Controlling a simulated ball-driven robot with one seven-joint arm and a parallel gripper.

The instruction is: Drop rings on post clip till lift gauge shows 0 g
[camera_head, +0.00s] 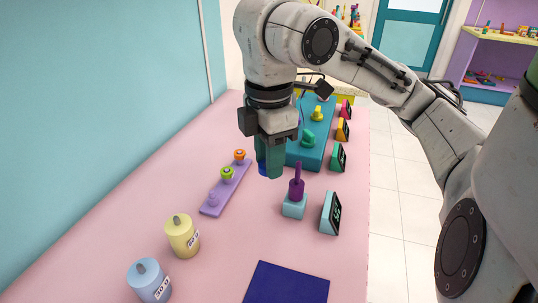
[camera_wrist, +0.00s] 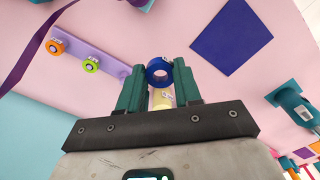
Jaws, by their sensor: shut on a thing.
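My gripper (camera_head: 268,165) has teal fingers and is shut on a blue ring (camera_wrist: 158,71), held at the fingertips above the table. The ring shows only partly in the head view (camera_head: 262,168). The post clip (camera_head: 297,188), purple on a pale teal block (camera_head: 294,207), stands to the right of and below my gripper. A purple rack (camera_head: 213,205) at left holds an orange ring (camera_head: 239,155) and a green ring (camera_head: 227,173).
A yellow weight (camera_head: 182,238) and a blue weight (camera_head: 149,281) stand front left. A dark blue mat (camera_head: 287,285) lies at the front. A teal block (camera_head: 306,153) with coloured pieces and several small displays stand behind. Pink table is bare between rack and clip.

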